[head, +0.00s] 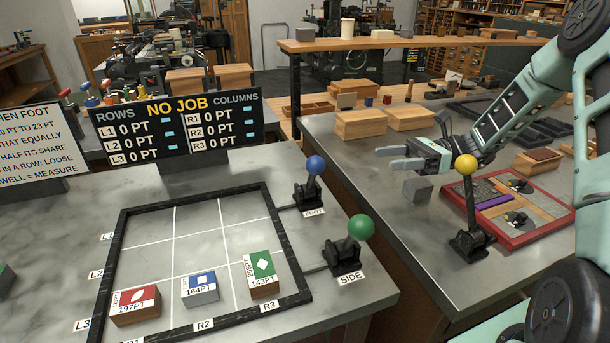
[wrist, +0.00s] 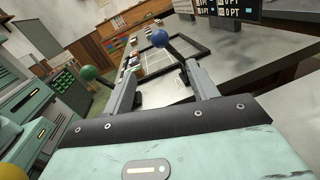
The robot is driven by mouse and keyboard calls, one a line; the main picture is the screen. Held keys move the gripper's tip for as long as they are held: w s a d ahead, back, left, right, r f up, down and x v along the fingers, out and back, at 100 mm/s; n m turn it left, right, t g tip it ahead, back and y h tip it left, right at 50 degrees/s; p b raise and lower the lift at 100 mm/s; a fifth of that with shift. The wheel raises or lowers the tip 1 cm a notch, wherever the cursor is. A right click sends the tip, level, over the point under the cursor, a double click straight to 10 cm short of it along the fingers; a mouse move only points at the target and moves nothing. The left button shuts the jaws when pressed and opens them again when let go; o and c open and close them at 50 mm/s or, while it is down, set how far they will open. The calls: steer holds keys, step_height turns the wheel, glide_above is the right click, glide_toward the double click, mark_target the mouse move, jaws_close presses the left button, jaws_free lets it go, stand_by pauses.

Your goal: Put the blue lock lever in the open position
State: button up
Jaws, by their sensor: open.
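The blue lock lever (head: 315,166) has a blue ball on a dark stem and a black base. It stands at the right edge of the black frame, by a label reading FOOT. Its stem looks near upright in the head view. In the wrist view the blue ball (wrist: 161,38) shows ahead, between and beyond the fingertips. My gripper (head: 386,158) is open and empty, to the right of the blue lever and apart from it, over the right-hand bench. The open fingers (wrist: 163,70) also show in the wrist view.
A green-ball lever (head: 361,228), labelled SIDE, stands nearer. A yellow-ball lever (head: 466,165) stands below my arm beside a red tray (head: 515,241). A grey cube (head: 417,189) lies under my gripper. The frame (head: 115,262) holds three labelled blocks. A raised wooden shelf (head: 400,43) runs behind.

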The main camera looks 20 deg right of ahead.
mark_target(317, 165)
steer(key=w+a+p, duration=0.1)
steer(key=a, duration=0.4)
steer(key=w+a+p, duration=0.1)
steer(key=a, duration=0.5)
steer(key=a+p, duration=0.1)
steer(key=a, duration=0.5)
steer(key=shift+w, duration=0.4)
jaws_close()
steer(key=w+r+m+p, duration=0.1)
steer(key=p, duration=0.2)
steer(key=shift+w+r+m+p, duration=0.15)
steer(key=shift+w+m+p, duration=0.2)
steer(key=shift+w+m, duration=0.05)
steer(key=w+m+p, duration=0.3)
steer(key=p, duration=0.1)
steer(key=shift+w+r+g+h, duration=0.15)
steer(key=shift+g+h, duration=0.15)
steer(key=shift+h, duration=0.1)
steer(key=shift+w+f+m+g+p, duration=0.15)
steer(key=shift+w+f+m+p, duration=0.15)
steer(key=shift+w+m, duration=0.45)
steer(key=shift+w+f+m+g+p, duration=0.1)
steer(key=shift+w+f+m+p, duration=0.2)
steer(key=shift+w+m, duration=0.45)
steer(key=shift+w+f+m+g+p, duration=0.15)
steer(key=shift+w+m+p, duration=0.2)
steer(key=shift+w+m, duration=0.4)
